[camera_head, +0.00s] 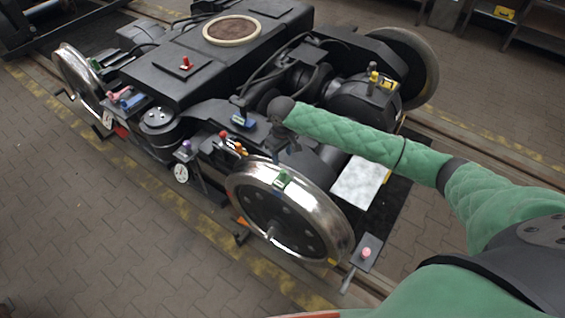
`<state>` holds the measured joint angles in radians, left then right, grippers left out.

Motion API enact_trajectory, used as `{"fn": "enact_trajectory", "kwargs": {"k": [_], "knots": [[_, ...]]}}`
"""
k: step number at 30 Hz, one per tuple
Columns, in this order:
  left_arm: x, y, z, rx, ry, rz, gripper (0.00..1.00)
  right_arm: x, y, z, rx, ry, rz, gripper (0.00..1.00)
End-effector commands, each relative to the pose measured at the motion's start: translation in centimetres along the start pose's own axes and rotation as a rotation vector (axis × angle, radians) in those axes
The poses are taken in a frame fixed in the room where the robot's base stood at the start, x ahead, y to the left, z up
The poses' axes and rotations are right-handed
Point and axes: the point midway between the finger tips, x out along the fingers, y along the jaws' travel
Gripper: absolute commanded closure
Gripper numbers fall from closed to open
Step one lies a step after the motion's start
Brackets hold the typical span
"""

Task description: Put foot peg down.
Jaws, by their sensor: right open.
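My right arm is padded in green and reaches in from the right over the bogie. Its dark gripper (284,152) hangs open above the near shiny wheel (315,213), and its fingers are hard to make out against the black frame. A small green piece (283,180) sits on top of that wheel, just below the gripper. Small orange and red pieces (235,147) stand on the frame to the left of the gripper. I cannot tell which small piece is the foot peg. My left gripper is not in view.
The black bogie frame (195,75) fills the middle, with a round brown-topped plate (232,30). A pale silver plate (359,182) lies beside the near wheel. A pink knob (366,252) stands on a bracket at the front right. Brick paving (110,225) is clear at the left.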

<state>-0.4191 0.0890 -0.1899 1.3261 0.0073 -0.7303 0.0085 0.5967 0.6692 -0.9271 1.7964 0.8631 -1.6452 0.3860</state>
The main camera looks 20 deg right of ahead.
Motion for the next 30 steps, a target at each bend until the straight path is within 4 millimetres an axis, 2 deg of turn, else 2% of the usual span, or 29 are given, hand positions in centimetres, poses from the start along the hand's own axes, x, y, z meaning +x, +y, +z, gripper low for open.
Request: {"fn": "enact_trajectory", "kwargs": {"k": [6,11,21,27,30], "knots": [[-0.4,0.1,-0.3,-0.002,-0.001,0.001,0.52,-0.8,0.0,0.0,-0.001,0.001,0.000,0.54],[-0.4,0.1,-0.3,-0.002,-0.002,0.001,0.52,-0.1,-1.1,-0.1,-0.007,0.022,-0.014,0.54],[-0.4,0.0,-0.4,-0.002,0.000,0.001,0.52,4.5,-9.1,-1.2,-0.027,0.266,-0.125,0.54],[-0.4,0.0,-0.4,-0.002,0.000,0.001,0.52,6.8,-12.5,-1.0,0.002,0.421,-0.164,0.54],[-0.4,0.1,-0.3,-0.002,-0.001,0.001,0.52,8.8,-13.1,-0.3,0.035,0.475,-0.166,0.54]]}}
